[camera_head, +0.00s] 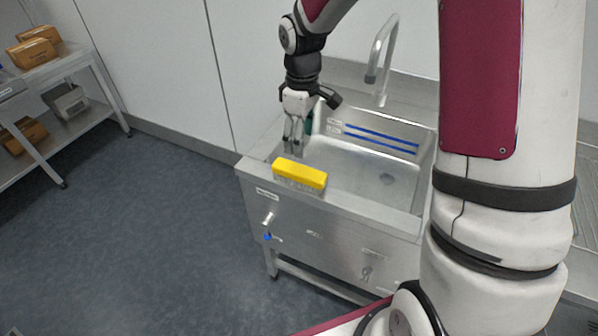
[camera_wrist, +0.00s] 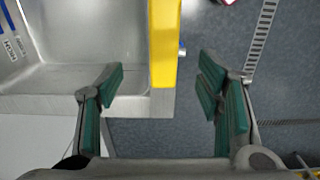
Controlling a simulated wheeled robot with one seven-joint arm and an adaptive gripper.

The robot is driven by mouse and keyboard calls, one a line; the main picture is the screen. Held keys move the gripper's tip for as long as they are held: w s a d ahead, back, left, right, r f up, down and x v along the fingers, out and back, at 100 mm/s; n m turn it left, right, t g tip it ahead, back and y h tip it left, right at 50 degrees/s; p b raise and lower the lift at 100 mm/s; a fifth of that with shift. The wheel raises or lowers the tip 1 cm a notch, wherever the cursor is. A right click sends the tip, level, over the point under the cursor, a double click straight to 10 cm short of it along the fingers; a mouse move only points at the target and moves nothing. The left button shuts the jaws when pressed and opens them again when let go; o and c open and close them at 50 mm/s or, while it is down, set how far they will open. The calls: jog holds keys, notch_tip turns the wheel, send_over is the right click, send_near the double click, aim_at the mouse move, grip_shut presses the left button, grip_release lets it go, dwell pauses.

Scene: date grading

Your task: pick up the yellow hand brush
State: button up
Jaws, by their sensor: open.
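The yellow hand brush (camera_head: 300,173) lies on the front left rim of the steel sink, its pale bristles facing down. In the wrist view the yellow hand brush (camera_wrist: 164,45) reaches in from the top edge, between the lines of the two fingers and nearer the left one. Its far end is cut off by the frame. My gripper (camera_head: 294,138) hangs pointing down over the left side of the sink, behind the brush and apart from it. In the wrist view my gripper (camera_wrist: 160,85) is open with green-padded fingers and nothing between them.
The steel sink (camera_head: 408,209) has a tall tap (camera_head: 380,62) at its back and blue strips on the inner wall. A knob and a blue-tipped fitting stick out of its front. A shelf rack (camera_head: 100,112) with brown boxes stands far left. The floor between is clear.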

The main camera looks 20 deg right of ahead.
aim_at(299, 169)
notch_tip(299, 169, down, 6)
jog(key=shift+f, duration=0.1)
jog(key=f, duration=0.1)
jog(key=f+p, duration=0.1)
jog(key=f, duration=0.2)
jog(key=shift+s+a+f, duration=0.15)
jog(key=shift+a+f, duration=0.05)
jog(key=shift+a, duration=0.15)
jog(key=shift+f, duration=0.45)
jog(key=c, duration=1.3)
jog(key=shift+r, duration=0.15)
